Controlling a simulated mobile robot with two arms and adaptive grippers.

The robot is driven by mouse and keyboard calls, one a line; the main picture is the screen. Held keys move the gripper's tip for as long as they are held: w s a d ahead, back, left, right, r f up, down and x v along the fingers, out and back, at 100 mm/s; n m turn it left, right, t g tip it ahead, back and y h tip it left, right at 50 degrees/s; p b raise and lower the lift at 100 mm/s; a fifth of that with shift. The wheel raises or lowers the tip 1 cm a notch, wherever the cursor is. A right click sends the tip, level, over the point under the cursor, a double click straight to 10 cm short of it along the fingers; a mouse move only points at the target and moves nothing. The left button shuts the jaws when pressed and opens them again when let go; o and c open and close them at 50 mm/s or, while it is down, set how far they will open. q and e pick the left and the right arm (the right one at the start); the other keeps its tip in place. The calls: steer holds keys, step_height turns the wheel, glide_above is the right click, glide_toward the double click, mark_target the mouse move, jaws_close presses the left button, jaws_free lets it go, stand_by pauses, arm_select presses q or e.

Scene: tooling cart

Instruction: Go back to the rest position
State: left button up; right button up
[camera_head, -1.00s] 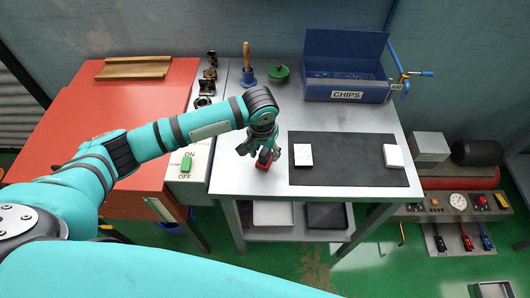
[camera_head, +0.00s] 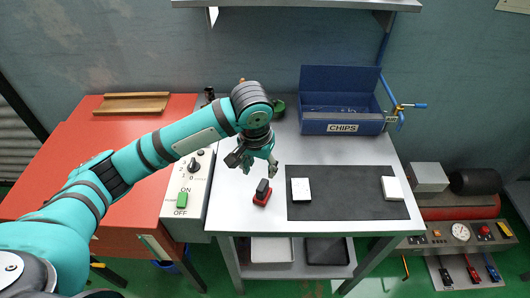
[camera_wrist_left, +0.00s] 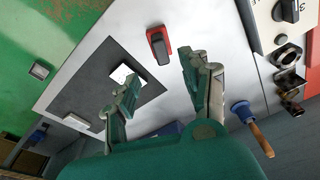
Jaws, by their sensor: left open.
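My left gripper (camera_head: 251,162) is open and empty above the grey table, its fingers pointing down. In the left wrist view its two fingers (camera_wrist_left: 155,88) are spread apart with nothing between them. A red block with a black grip (camera_head: 262,193) stands on the table just below the gripper, apart from it. The same red and black piece shows in the left wrist view (camera_wrist_left: 158,46) beyond the fingertips. My right gripper is not in view.
A dark mat (camera_head: 345,208) holds two white blocks (camera_head: 301,190) (camera_head: 392,188). A blue CHIPS bin (camera_head: 342,115) stands at the back. A control box with a green switch (camera_head: 182,199) and a red bench (camera_head: 75,160) lie left. A shelf (camera_head: 300,4) hangs above.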

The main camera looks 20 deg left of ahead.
arm_select(q)
steer(key=s+d+f+m+t+h, duration=0.1)
steer(key=s+d+f+m+h, duration=0.15)
steer(key=s+d+f, duration=0.5)
steer(key=s+a+f+n+t+y, duration=0.15)
steer(key=s+a+f, duration=0.25)
steer(key=s+a, duration=1.05)
step_height(320, 180, down, 25)
steer(key=s+d+g+b, duration=0.1)
steer(key=s+d+g, duration=0.1)
steer(key=s+a+f+y+b, duration=0.1)
steer(key=s+a+f, duration=0.2)
steer(key=s+f, duration=1.3)
step_height(320, 180, down, 4)
steer(key=shift+a+r+g, duration=0.15)
steer(key=shift+r+g, duration=0.05)
steer(key=shift+g, duration=0.25)
